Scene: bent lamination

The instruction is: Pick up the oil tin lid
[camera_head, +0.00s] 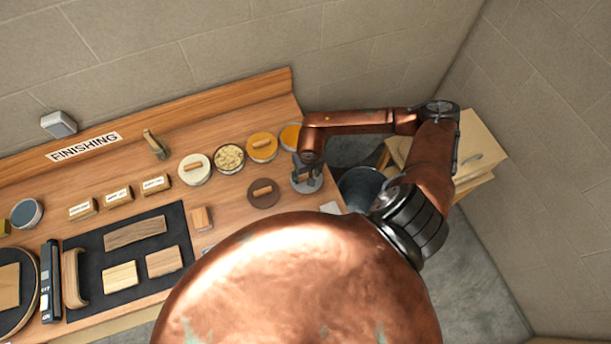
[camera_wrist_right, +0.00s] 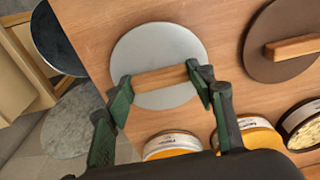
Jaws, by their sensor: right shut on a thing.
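A round grey lid (camera_wrist_right: 157,50) with a wooden bar handle (camera_wrist_right: 160,77), apparently the oil tin lid, is at the right end of the bench. My right gripper (camera_wrist_right: 161,84) is shut on the ends of its handle, one finger at each end. In the head view the right gripper (camera_head: 306,172) hides part of the grey lid (camera_head: 308,185). I cannot tell whether the lid touches the bench. An open tin with orange contents (camera_head: 290,134) stands just behind the gripper; its label is unreadable. My left gripper is not in view.
A brown lid (camera_head: 264,194) lies left of the gripper. A dark bucket (camera_head: 358,187) is beyond the bench's right edge, near wooden drawers (camera_head: 480,150).

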